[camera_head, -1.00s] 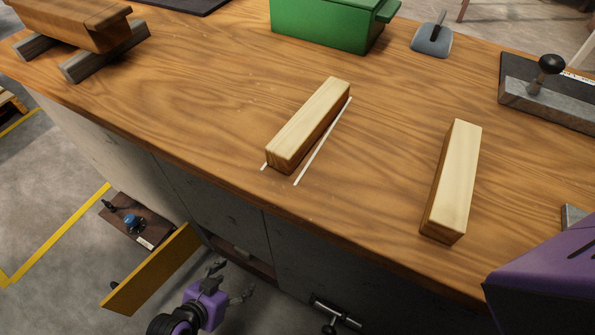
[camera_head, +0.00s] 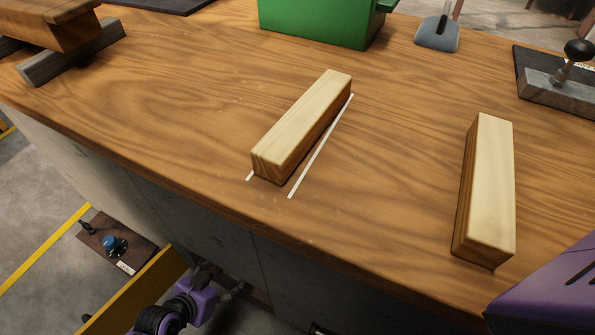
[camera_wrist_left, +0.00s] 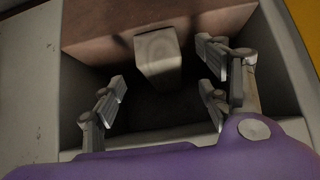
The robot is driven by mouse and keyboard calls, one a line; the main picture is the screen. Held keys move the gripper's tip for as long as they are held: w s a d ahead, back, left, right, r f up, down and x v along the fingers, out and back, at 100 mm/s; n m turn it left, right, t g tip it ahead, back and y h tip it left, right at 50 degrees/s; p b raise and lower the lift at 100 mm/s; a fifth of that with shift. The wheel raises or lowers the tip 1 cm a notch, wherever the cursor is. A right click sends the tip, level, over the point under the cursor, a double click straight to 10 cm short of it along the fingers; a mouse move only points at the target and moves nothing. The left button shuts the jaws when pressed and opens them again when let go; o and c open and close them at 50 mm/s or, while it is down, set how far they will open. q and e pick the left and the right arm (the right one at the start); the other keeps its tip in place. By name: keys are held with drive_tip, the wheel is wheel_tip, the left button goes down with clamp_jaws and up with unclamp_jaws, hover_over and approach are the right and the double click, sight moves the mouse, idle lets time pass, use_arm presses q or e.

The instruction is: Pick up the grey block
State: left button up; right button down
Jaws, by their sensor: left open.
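A pale greyish block (camera_wrist_left: 158,58) shows in the left wrist view, with one end face towards the camera. It is inside a dark open compartment (camera_wrist_left: 137,144) of the bench front. My left gripper (camera_wrist_left: 165,95) is open, its fingers spread to either side of the picture below the block, with nothing between them. In the head view my left gripper (camera_head: 222,280) is low at the bench front, beside a yellow-brown panel (camera_head: 135,295), and the block is hidden there. My right gripper is not in view.
Two pale wooden blocks, one in the middle (camera_head: 302,125) and one at the right (camera_head: 487,185), lie on the wooden bench top (camera_head: 400,150). A green box (camera_head: 325,20) stands at the back. A control panel with a blue knob (camera_head: 110,243) is left of the yellow-brown panel.

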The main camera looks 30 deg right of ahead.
use_arm(q)
drive_tip(key=b+x, duration=0.1)
drive_tip(key=x, duration=0.4)
drive_tip(key=shift+b, duration=0.35)
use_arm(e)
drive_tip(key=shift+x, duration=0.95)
